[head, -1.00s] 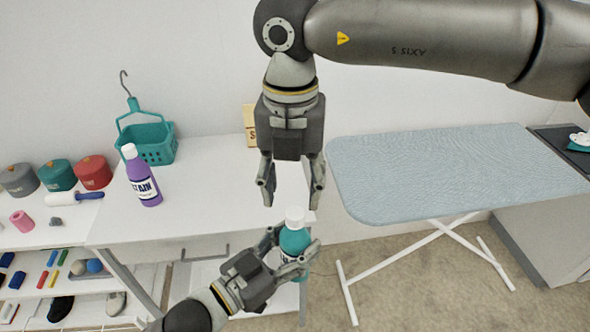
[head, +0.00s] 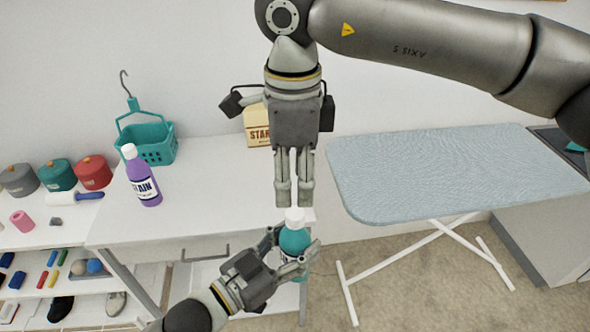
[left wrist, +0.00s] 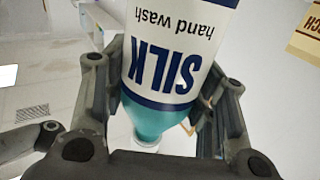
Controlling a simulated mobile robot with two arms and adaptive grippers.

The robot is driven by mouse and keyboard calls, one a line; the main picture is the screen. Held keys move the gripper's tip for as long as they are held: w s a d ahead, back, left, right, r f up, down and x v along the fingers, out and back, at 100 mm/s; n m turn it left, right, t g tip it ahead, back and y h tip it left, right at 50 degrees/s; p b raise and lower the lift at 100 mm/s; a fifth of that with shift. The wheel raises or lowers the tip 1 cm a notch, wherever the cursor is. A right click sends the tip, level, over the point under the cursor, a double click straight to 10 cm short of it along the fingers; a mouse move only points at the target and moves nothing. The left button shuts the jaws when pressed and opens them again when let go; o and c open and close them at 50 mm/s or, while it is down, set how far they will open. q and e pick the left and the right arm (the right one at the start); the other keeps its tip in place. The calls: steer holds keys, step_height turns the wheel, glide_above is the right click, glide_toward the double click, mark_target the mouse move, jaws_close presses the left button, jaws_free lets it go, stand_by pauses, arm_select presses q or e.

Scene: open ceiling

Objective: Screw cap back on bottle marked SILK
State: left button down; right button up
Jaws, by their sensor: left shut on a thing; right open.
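The SILK bottle, teal with a white label (head: 293,241), stands upright in my left gripper (head: 292,255), which is shut around its body. In the left wrist view the SILK bottle (left wrist: 178,60) appears upside down between the fingers, with its label readable. A white cap (head: 295,216) sits at the top of the bottle; how tightly it is seated I cannot tell. My right gripper (head: 294,198) points down directly above the cap. It is open, seen edge-on, with its fingertips at or just above the cap's top; contact is unclear.
A purple bottle (head: 144,178) and a teal basket (head: 150,146) stand on the white table (head: 205,205). An ironing board (head: 440,175) is at right. Several lidded pots are at far left.

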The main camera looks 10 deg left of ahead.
mark_target(295, 212)
steer(key=n, duration=0.5)
steer(key=shift+w+d+r+n, duration=0.1)
steer(key=shift+r+n, duration=0.15)
steer(key=shift+n, duration=0.15)
steer(key=shift+f, duration=4.05)
jaws_close()
steer(key=m, duration=0.6)
steer(key=shift+o, duration=0.4)
jaws_free()
